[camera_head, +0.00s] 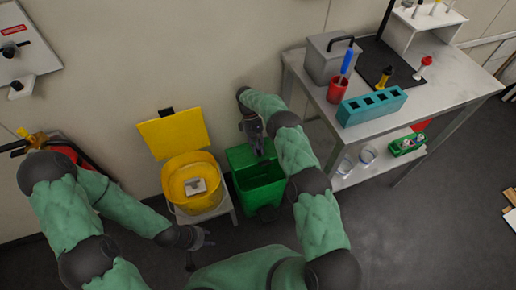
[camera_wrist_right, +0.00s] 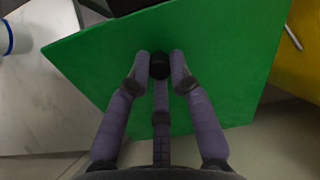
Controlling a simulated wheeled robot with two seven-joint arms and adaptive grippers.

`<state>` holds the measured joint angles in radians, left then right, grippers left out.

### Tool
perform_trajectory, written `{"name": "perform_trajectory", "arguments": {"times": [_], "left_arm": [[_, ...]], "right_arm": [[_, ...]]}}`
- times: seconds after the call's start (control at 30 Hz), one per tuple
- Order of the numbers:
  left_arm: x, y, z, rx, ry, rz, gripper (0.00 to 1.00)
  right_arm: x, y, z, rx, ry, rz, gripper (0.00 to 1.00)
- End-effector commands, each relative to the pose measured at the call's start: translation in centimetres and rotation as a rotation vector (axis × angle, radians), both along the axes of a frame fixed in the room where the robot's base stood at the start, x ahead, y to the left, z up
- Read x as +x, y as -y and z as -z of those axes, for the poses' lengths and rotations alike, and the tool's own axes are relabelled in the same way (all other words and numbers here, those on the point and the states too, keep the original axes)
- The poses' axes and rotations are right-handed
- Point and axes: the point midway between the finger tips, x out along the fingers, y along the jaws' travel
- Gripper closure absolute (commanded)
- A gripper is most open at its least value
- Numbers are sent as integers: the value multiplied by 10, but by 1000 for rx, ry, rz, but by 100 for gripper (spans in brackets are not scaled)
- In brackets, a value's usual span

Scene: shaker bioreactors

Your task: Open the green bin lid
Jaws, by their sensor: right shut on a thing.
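The green bin (camera_head: 260,198) stands on the floor in the head view, its dark inside visible from above. Its green lid (camera_head: 238,157) is raised at the back of the opening, tilted up toward the wall. My right gripper (camera_head: 258,150) is at the lid, partly hidden by its own arm. In the right wrist view, the fingers of my right gripper (camera_wrist_right: 160,64) are closed around a small black knob (camera_wrist_right: 158,70) on the green lid (camera_wrist_right: 225,70). My left gripper (camera_head: 200,246) is low in front of the yellow bin, with its fingers spread and nothing between them.
A yellow bin (camera_head: 177,201) with its lid (camera_head: 172,133) up stands on a low stool just left of the green bin. A metal table (camera_head: 440,95) with a blue-green rack (camera_head: 371,107) and a red cup (camera_head: 337,91) stands to the right. Open floor lies at the lower right.

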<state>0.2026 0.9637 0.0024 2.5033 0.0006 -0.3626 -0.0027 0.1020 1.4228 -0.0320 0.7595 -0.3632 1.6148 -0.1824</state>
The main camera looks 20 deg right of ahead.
Motion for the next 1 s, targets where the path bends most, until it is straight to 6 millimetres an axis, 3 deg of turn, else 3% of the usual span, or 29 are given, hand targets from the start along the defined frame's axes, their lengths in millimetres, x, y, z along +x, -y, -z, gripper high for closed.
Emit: {"name": "perform_trajectory", "arguments": {"times": [0.03, 0.07, 0.13, 0.17, 0.57, 1.0], "left_arm": [[0, 0, 0, 0, 0, 0, 60], [0, 0, 0, 0, 0, 0, 60], [0, 0, 0, 0, 0, 0, 60], [0, 0, 0, 0, 0, 0, 60], [0, 0, 0, 0, 0, 0, 60], [0, 0, 0, 0, 0, 0, 60]], "right_arm": [[1, 0, 0, 0, 3, 0, 100], [1, 0, 0, 0, 3, 0, 75], [1, 0, 0, 0, 3, 0, 55], [1, 0, 0, 0, 3, 0, 54], [1, 0, -5, 0, 2, 0, 54], [1, 0, -75, -1, 4, -1, 54]]}}
